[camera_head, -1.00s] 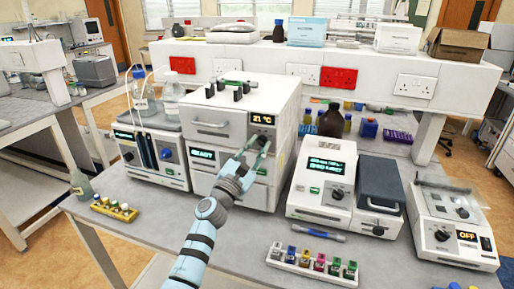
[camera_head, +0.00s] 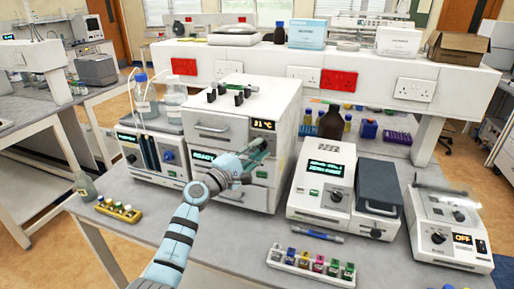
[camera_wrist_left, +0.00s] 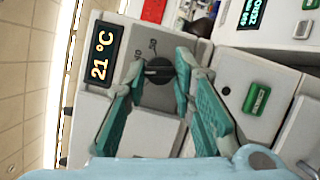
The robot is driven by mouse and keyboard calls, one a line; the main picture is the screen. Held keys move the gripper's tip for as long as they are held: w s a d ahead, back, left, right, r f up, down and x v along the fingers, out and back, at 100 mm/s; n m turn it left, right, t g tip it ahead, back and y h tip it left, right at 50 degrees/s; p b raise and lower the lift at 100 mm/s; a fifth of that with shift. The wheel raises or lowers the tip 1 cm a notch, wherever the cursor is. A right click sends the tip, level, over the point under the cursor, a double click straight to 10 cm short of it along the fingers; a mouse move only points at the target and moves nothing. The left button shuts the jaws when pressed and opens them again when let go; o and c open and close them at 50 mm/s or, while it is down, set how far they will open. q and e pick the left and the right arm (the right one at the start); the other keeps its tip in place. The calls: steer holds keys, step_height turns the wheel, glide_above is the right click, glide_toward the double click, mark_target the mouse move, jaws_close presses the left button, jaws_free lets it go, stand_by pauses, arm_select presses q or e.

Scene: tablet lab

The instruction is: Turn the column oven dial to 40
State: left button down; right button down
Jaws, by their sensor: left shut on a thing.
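The column oven (camera_head: 222,127) is a white box in a stack of units at the middle left of the bench. Its orange display (camera_head: 263,124) reads 21 °C in the wrist view (camera_wrist_left: 104,56). In the head view my gripper hides the dial. My left gripper (camera_head: 262,150) is at the oven's front. Its teal fingers (camera_wrist_left: 160,76) are shut on the dial, one on each side. My right gripper is not in view.
A two-bottle pump unit (camera_head: 150,155) stands left of the stack, with a yellow vial rack (camera_head: 118,210) before it. A white instrument (camera_head: 320,190) stands to the right. A rack of coloured vials (camera_head: 310,262) lies in front. Bench between the racks is partly covered by my arm.

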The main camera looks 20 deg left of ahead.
arm_select(q)
steer(key=m+p, duration=0.1)
steer(key=m+g, duration=0.1)
steer(key=m, duration=0.1)
steer(key=shift+r+m+p, duration=0.2)
steer(key=shift+m+p, duration=0.1)
steer(key=shift+p, duration=0.1)
steer(key=shift+m+g+y+p, duration=0.45)
steer(key=shift+m+g+y, duration=0.2)
steer(key=shift+m, duration=0.75)
steer(key=c, duration=1.3)
jaws_free()
steer(key=shift+c, duration=0.2)
steer(key=v, duration=1.2)
